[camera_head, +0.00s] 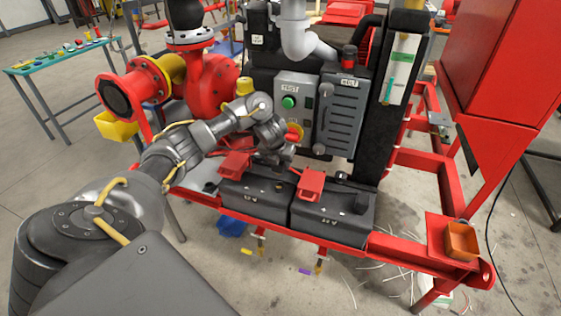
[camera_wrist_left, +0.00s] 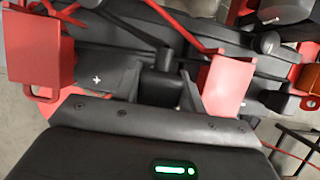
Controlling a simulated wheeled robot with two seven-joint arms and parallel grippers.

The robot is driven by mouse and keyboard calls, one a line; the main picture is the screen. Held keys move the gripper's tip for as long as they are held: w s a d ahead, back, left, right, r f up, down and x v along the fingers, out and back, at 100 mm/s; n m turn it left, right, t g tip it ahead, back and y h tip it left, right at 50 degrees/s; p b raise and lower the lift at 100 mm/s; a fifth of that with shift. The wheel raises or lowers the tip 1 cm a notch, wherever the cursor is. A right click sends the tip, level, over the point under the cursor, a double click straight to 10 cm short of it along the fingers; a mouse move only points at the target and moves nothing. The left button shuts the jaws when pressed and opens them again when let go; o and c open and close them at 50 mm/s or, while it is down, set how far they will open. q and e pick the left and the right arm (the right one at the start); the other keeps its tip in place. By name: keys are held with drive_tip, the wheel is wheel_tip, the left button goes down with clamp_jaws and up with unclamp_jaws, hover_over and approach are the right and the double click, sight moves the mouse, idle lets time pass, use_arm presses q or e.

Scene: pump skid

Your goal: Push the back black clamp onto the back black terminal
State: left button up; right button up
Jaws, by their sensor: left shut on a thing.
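Two black batteries stand side by side on the red skid, a left one (camera_head: 252,198) and a right one (camera_head: 331,219). My left gripper (camera_head: 283,166) reaches down over the inner back edge of the left battery, between two red covers (camera_head: 235,163) (camera_head: 311,184). In the left wrist view my left gripper (camera_wrist_left: 164,92) is shut on a black clamp-like piece (camera_wrist_left: 163,58), low at the battery tops. The terminal under it is hidden, so I cannot tell how far it is seated. The red covers flank it there, left (camera_wrist_left: 35,48) and right (camera_wrist_left: 228,83). My right gripper is not in view.
A grey control box with a green button (camera_head: 289,102) and a grey louvred panel (camera_head: 341,112) stand close behind the batteries. A red pump (camera_head: 205,80) is at the left. Floor in front is largely open.

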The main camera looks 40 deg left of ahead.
use_arm(q)
wheel_tip(320, 180, down, 5)
drive_tip(key=b, duration=0.4)
drive_tip(key=shift+r, duration=0.15)
drive_tip(key=shift+w+b, duration=0.2)
drive_tip(key=shift+b, duration=0.1)
idle(0.5)
drive_tip(key=shift+f, duration=0.55)
idle(0.6)
drive_tip(key=shift+f+b, duration=1.15)
